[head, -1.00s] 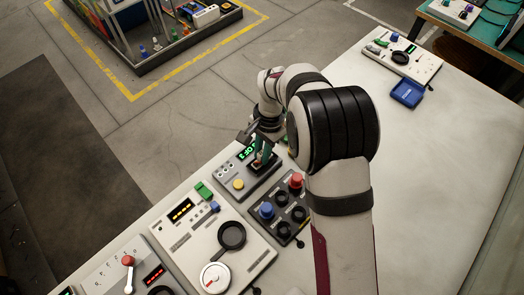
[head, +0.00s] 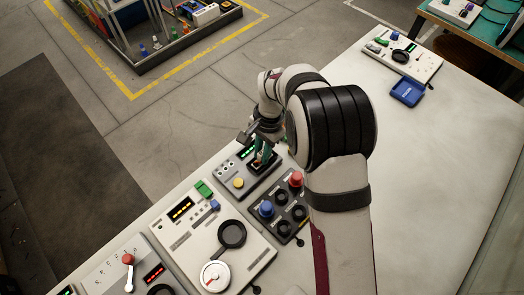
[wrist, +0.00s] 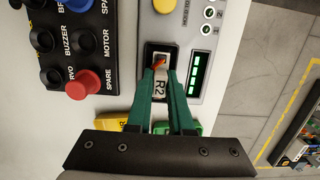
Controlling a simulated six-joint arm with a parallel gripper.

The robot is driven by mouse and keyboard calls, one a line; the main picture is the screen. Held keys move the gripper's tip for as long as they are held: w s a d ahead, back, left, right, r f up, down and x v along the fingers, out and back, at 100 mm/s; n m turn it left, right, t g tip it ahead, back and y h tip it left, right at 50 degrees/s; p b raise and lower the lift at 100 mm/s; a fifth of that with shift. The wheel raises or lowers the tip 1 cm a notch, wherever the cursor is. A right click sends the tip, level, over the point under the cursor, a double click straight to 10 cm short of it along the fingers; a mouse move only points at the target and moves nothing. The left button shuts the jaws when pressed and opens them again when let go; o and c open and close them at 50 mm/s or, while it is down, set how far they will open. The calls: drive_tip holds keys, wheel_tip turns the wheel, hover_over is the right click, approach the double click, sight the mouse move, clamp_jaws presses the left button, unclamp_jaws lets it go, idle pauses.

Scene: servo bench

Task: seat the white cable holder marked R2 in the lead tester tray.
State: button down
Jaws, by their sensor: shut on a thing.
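In the wrist view, my gripper (wrist: 161,80) has its green fingers shut on the white cable holder (wrist: 160,88), whose label reads R2. The holder's far end, with an orange bit at its tip, is at the black lead tester tray (wrist: 174,50) and appears to lie within its opening. I cannot tell whether it is fully down, as the fingers cover its sides. In the head view my gripper (head: 262,157) is over the grey tester (head: 225,172); the holder is hidden there.
The tester's green bar display (wrist: 198,74) is lit beside the tray. A yellow button (head: 238,183) and a dark panel (head: 270,222) with blue and red knobs are close by. Yellow and green pieces show behind the fingers.

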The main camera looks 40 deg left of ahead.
drive_tip(key=shift+f, duration=0.15)
idle(0.4)
drive_tip(key=c, duration=0.7)
unclamp_jaws()
drive_tip(key=shift+c, duration=0.2)
drive_tip(key=shift+w+r, duration=0.2)
drive_tip(key=shift+r, duration=1.05)
drive_tip(key=shift+w+r, duration=0.2)
drive_tip(key=shift+r, duration=1.05)
drive_tip(key=shift+r, duration=0.1)
